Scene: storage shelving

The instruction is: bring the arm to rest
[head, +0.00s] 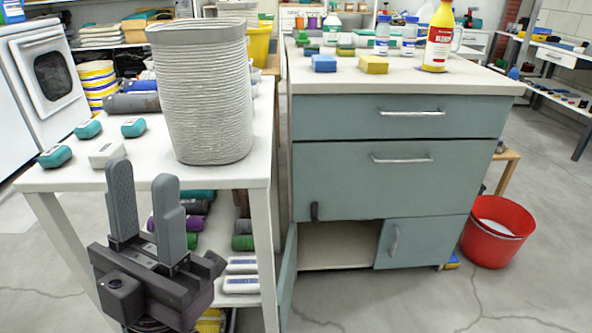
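My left gripper (143,180) is at the lower left of the head view, with its two grey fingers pointing up. The fingers stand apart with a clear gap between them, and nothing is held in the gap. The gripper is in front of the white table (218,177), and its fingers overlap the table's front edge in the picture. I cannot tell how far it is from the table. My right gripper is not in view.
A ribbed grey basket (203,100) and small teal items (55,156) stand on the table. A grey-green cabinet (345,180) is to the right, its lower left door (288,275) open. A red bucket (497,232) stands on the floor at right.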

